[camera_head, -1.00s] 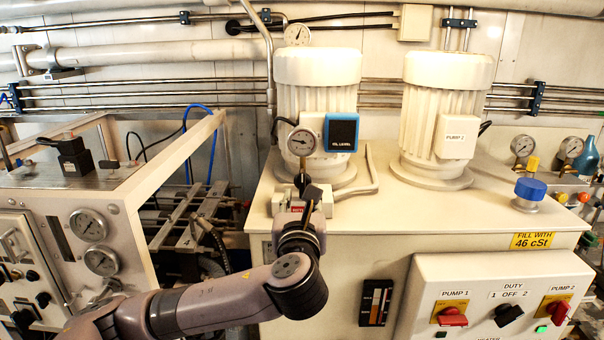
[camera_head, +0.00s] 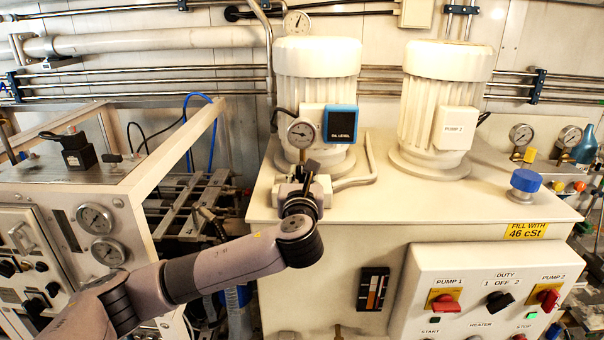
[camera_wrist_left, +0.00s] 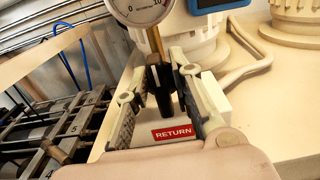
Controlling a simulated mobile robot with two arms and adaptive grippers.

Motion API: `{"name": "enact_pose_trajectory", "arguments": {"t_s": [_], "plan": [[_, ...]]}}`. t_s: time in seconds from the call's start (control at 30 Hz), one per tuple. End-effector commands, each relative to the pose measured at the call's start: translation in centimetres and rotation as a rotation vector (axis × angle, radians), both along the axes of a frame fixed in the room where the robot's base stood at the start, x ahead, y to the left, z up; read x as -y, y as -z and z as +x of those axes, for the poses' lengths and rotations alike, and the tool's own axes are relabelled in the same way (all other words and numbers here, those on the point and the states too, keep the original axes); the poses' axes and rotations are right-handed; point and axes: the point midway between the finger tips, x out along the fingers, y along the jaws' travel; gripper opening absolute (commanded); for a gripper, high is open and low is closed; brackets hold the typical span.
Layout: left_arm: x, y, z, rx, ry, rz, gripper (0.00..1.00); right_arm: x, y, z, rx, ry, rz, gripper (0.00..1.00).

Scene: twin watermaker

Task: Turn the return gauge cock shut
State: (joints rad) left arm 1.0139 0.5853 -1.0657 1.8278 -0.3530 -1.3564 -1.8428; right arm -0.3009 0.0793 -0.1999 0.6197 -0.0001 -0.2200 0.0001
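The return gauge cock (camera_wrist_left: 161,84) is a black handle on a brass stem under the round white gauge (camera_wrist_left: 142,8). The gauge also shows in the head view (camera_head: 301,133), beside the left pump motor. A red RETURN label (camera_wrist_left: 173,133) sits on the pale block just below the cock. My left gripper (camera_wrist_left: 158,88) is open, with one finger on each side of the black handle and visible gaps to it. In the head view the left gripper (camera_head: 306,174) is right under the gauge and mostly hides the cock. My right gripper is out of view.
A blue OIL LEVEL box (camera_head: 341,124) is close on the right of the gauge. A pale pipe (camera_head: 358,180) curves along the tank top (camera_head: 440,200). A metal frame with gauges (camera_head: 110,195) stands at the left. The tank's front right top is clear apart from a blue cap (camera_head: 526,181).

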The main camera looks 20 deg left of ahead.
Motion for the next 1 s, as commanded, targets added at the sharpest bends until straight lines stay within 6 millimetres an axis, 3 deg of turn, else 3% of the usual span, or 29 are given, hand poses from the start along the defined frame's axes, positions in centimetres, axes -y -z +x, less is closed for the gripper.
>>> {"name": "enact_pose_trajectory", "arguments": {"t_s": [0.3, 0.77, 1.0], "plan": [[0.01, 0.00, -0.02, 0.000, 0.000, 0.000, 0.00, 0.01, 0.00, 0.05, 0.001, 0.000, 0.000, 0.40], [0.01, 0.09, -0.03, 0.004, 0.000, -0.018, 0.00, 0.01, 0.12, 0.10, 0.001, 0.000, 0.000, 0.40], [-0.10, 0.21, -0.04, 0.034, 0.000, -0.122, 0.00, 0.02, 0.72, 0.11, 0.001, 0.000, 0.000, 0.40]]}}
